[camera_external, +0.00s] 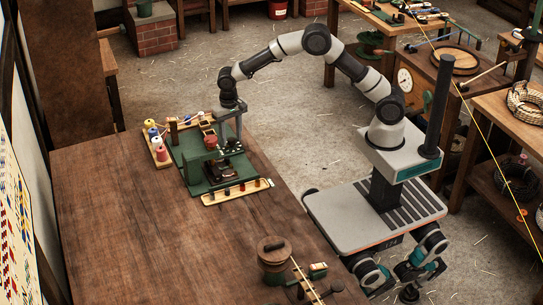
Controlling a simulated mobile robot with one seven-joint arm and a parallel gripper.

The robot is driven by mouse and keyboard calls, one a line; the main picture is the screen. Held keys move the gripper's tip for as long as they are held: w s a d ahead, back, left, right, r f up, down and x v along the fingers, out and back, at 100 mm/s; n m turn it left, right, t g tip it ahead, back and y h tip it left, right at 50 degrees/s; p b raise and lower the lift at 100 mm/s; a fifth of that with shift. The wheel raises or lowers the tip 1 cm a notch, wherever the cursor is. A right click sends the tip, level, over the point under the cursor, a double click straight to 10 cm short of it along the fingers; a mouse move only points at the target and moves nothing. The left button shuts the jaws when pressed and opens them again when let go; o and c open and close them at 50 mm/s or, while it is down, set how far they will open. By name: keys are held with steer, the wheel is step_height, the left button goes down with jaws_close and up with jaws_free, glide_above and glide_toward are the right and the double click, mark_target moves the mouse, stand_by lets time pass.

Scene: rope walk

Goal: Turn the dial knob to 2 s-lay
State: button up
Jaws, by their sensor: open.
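A green bench machine (194,184) stands near the far right edge of the wooden table (130,225). A small red round part (210,141) shows on it, but I cannot tell whether this is the dial knob. No dial marks or numbers are readable at this size. My gripper (231,140) points down over the right side of the machine. Its jaws are open, and nothing shows held in them. Dark parts of the machine lie just beneath the fingertips, and I cannot tell whether they touch.
A rack with coloured spools (157,149) stands left of the machine. A pale strip with small pegs (238,192) lies in front of it. A round wooden device (273,254) sits at the table's near right. The table's middle and left are clear. Benches with coils stand at the far right.

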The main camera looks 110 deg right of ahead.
steer(key=c, duration=1)
steer(key=shift+c, duration=0.2)
